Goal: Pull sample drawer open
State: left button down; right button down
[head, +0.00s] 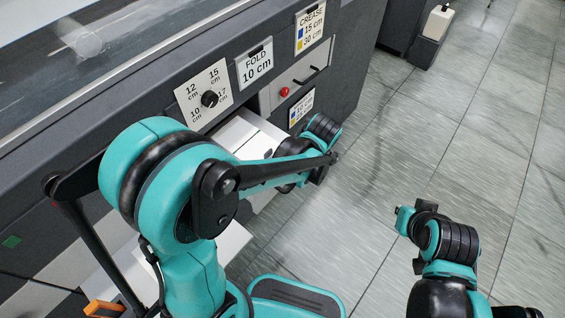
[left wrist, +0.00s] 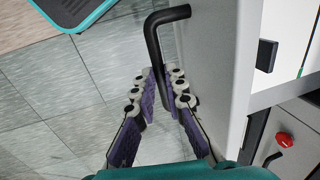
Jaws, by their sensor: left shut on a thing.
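The sample drawer (head: 240,138) is a light box standing out from the dark machine's front, partly covered by my left arm in the head view. In the left wrist view, its pale front panel (left wrist: 222,60) carries a black bar handle (left wrist: 153,40). My left gripper (left wrist: 163,75) has its purple-padded fingers on either side of the handle's lower part and is shut on it. In the head view its fingers are hidden behind the arm. My right arm's end (head: 425,235) hangs over the floor, away from the machine; its fingers cannot be made out.
A panel with a red button (head: 284,91) and a black handle (head: 315,74) is beside the drawer. Signs and a black knob (head: 209,99) are above. The tiled floor (head: 430,130) to the right is clear.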

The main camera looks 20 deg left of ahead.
pick_arm(q)
jog(key=shift+s+d, duration=0.3)
jog(key=shift+d, duration=0.4)
jog(key=shift+s+d, duration=0.25)
jog(key=shift+d, duration=0.5)
jog(key=shift+s+d, duration=0.3)
jog(key=shift+d, duration=0.4)
jog(key=c, duration=1.6)
grip_release()
jog(key=shift+r, duration=0.1)
jog(key=r, duration=0.4)
jog(key=d+r, duration=0.1)
jog(key=r, duration=0.2)
jog(key=s+d+r, duration=0.1)
jog(key=r, duration=0.3)
jog(key=shift+r, duration=0.3)
jog(key=s+a+n+t, duration=0.1)
jog(key=s+a+t, duration=0.1)
jog(key=a, duration=0.3)
jog(key=s+a+n+t+h, duration=0.1)
jog(key=s+a+n+t, duration=0.1)
jog(key=a, duration=0.3)
jog(key=s+a+n+t+h, duration=0.1)
jog(key=s+a+t, duration=0.1)
jog(key=a, duration=0.3)
jog(key=shift+s+f, duration=0.1)
jog(key=shift+s, duration=0.15)
